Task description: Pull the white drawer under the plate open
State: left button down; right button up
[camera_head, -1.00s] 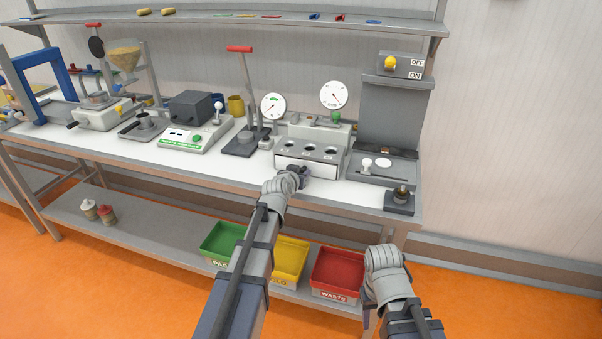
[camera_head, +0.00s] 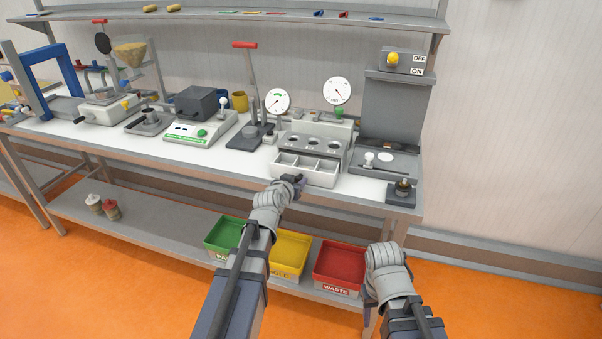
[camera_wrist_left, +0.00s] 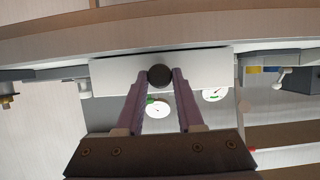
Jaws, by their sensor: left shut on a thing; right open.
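The white drawer (camera_head: 305,170) is pulled out toward me under the grey plate with round holes (camera_head: 312,146). Its open top shows several compartments, which look empty. My left gripper (camera_head: 298,182) is at the drawer's front. In the left wrist view its two fingers (camera_wrist_left: 160,88) are shut on a dark round knob (camera_wrist_left: 160,75) on the drawer's white front (camera_wrist_left: 205,70). My right gripper hangs low at the right of the head view; its fingers are hardly visible there.
Two dial gauges stand behind the plate, one of them a white dial (camera_head: 337,91). A grey stand with a yellow knob (camera_head: 393,59) is at the right. Green, yellow and red bins (camera_head: 338,267) sit on the lower shelf. The table (camera_head: 235,172) has bare room left of the drawer.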

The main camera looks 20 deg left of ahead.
pick_arm(q)
jog(key=shift+s, duration=0.55)
jog(key=shift+w, duration=0.1)
pick_arm(e)
jog(key=shift+w, duration=0.15)
pick_arm(q)
jog(key=c, duration=0.6)
grip_release()
jog(key=shift+o, duration=0.2)
jog(key=p+v, duration=0.3)
jog(key=v, duration=0.4)
jog(key=shift+s, duration=0.4)
pick_arm(e)
jog(key=r, duration=0.1)
jog(key=s+a+r, duration=0.1)
jog(key=r, duration=0.1)
jog(key=shift+s+a, duration=0.4)
pick_arm(q)
jog(key=shift+r, duration=0.1)
